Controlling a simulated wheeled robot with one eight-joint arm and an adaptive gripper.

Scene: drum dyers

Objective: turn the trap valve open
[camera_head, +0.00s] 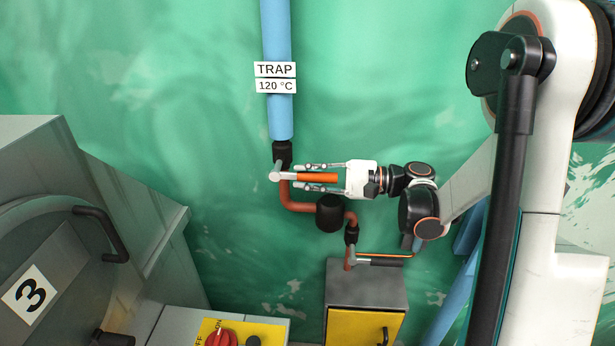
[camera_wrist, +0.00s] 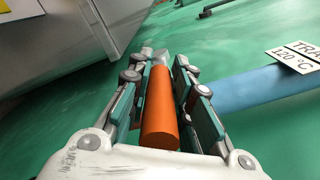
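The trap valve's orange lever handle (camera_head: 317,178) lies level, pointing right from a grey hub (camera_head: 275,176) below the blue pipe labelled TRAP 120 °C (camera_head: 276,86). My gripper (camera_head: 316,177) comes from the right, with one finger above and one below the handle. In the head view a gap shows between the handle and each finger. In the wrist view the handle (camera_wrist: 160,110) lies lengthwise between the fingers (camera_wrist: 165,85), nearer the right one. The fingers look open around it, not clamped. The handle's far end meets the grey hub in the wrist view.
A black cylinder (camera_head: 329,213) sits on the copper pipe below the handle. Further down, a second lever (camera_head: 385,262) stands above a grey and yellow cabinet (camera_head: 367,285). A grey machine marked 3 (camera_head: 150,190) stands at left. The green wall is clear around the pipe.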

